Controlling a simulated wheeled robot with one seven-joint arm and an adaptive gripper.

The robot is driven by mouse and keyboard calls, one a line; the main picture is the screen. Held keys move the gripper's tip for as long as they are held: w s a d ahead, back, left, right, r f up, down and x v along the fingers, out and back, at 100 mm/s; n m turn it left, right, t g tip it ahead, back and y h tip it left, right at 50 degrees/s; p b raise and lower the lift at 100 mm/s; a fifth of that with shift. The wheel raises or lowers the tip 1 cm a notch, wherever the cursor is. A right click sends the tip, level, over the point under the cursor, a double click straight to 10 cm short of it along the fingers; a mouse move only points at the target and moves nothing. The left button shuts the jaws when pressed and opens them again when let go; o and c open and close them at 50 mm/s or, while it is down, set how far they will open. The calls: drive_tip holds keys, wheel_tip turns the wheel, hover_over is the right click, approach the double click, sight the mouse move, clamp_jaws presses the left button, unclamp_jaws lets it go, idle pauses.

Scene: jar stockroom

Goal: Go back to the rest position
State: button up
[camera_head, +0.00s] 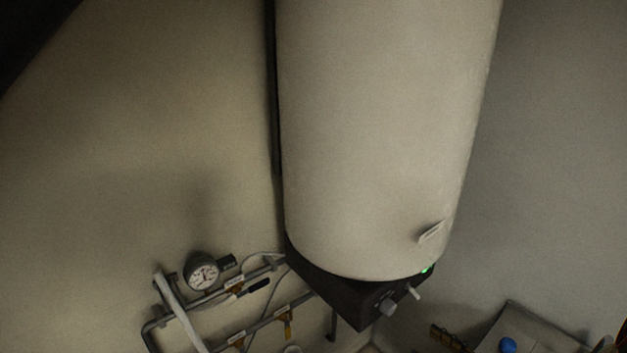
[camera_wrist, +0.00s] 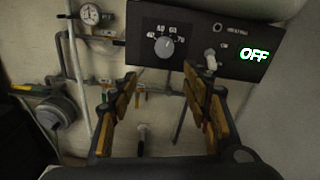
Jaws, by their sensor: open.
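My gripper (camera_wrist: 160,80) shows in the wrist view, its two fingers spread apart with nothing between them. It is just below and in front of the black control panel (camera_wrist: 150,38) of a water heater. The panel carries a round dial (camera_wrist: 164,46), a toggle switch (camera_wrist: 210,60) and a display (camera_wrist: 254,54) that reads OFF in green. In the head view the heater is a tall pale tank (camera_head: 385,130) with the black panel (camera_head: 345,295) at its bottom and a small green glow.
The gauge (camera_wrist: 90,14) also shows in the wrist view, above a grey round fitting (camera_wrist: 55,112).

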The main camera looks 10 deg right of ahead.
drive_tip(key=s+a+f+n+g+h+b, duration=0.3)
drive_tip(key=s+a+f+n+g+b, duration=0.15)
drive_tip(key=s+n+g, duration=0.35)
drive_tip(key=s+a+f+n+g+h+b, duration=0.25)
drive_tip(key=s+f+n+g, duration=0.3)
drive_tip(key=s+n, duration=0.3)
drive_tip(key=w+a+r+n+t+h+b, duration=0.3)
drive_tip(key=a+n+b, duration=0.4)
drive_tip(key=n+b, duration=0.4)
wheel_tip(320, 180, up, 2)
drive_tip(key=shift+a+r+t+h+b, duration=0.15)
drive_tip(key=shift+r+t+h+b, duration=0.1)
drive_tip(key=shift+t+h+b, duration=0.35)
drive_tip(key=shift+c, duration=0.6)
